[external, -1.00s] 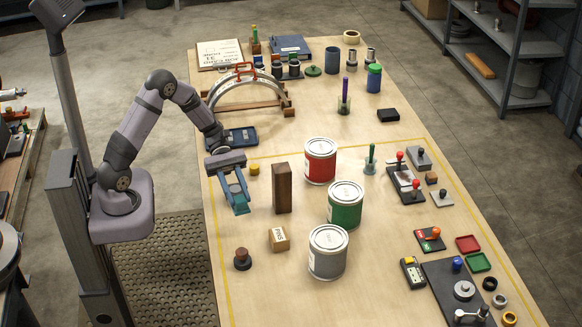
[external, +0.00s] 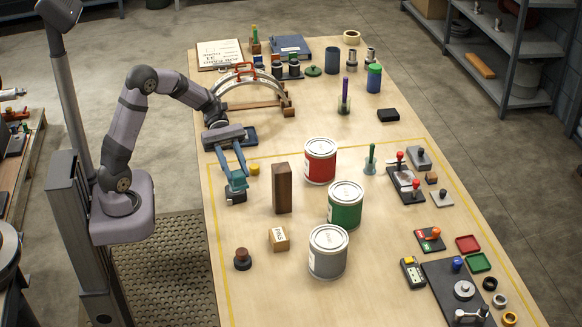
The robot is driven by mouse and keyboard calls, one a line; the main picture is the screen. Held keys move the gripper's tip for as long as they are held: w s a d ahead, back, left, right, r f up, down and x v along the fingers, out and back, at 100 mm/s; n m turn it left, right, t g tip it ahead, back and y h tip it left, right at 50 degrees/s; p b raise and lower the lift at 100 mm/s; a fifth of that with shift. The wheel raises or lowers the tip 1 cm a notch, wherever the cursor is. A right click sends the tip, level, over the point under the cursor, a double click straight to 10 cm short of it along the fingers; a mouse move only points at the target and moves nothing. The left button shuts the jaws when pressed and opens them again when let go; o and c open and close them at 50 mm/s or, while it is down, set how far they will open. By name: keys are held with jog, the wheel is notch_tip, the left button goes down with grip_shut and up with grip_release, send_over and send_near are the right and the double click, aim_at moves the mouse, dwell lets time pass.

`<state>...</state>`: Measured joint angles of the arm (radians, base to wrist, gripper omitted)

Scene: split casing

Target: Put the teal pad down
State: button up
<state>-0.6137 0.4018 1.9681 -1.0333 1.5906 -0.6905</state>
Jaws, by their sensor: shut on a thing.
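My gripper (external: 237,184) is at the left side of the table, pointing down, with its blue-grey fingers shut on the teal pad (external: 237,178). The pad is small and partly covered by the fingers. A small dark block (external: 236,197) shows directly below the fingertips. I cannot tell whether the pad touches this block or is held just above it.
A small yellow cylinder (external: 254,168) and a tall brown block (external: 282,188) stand to the right of my gripper. Red (external: 320,162), green (external: 345,206) and grey (external: 328,252) cans stand beyond. Bare tabletop lies in front, left of the dark knob (external: 242,259).

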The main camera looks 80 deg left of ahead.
notch_tip(320, 180, up, 4)
jog(key=shift+r, duration=0.15)
jog(key=w+a+n+t+y+b, duration=0.8)
jog(key=w+a+n+t+b, duration=0.25)
jog(key=w+a+b, duration=0.4)
jog(key=shift+n+y, duration=0.3)
jog(key=shift+n, duration=0.05)
jog(key=shift+s+a+f+b, duration=0.2)
jog(key=shift+s+a+f, duration=0.1)
jog(key=shift+f, duration=3.2)
jog(key=shift+s+a+f+b, duration=0.15)
jog(key=shift+s+a+f, duration=0.1)
jog(key=shift+f, duration=3.3)
jog(key=shift+s+a+f+b, duration=0.2)
jog(key=shift+s+f, duration=0.1)
jog(key=shift+f, duration=3.2)
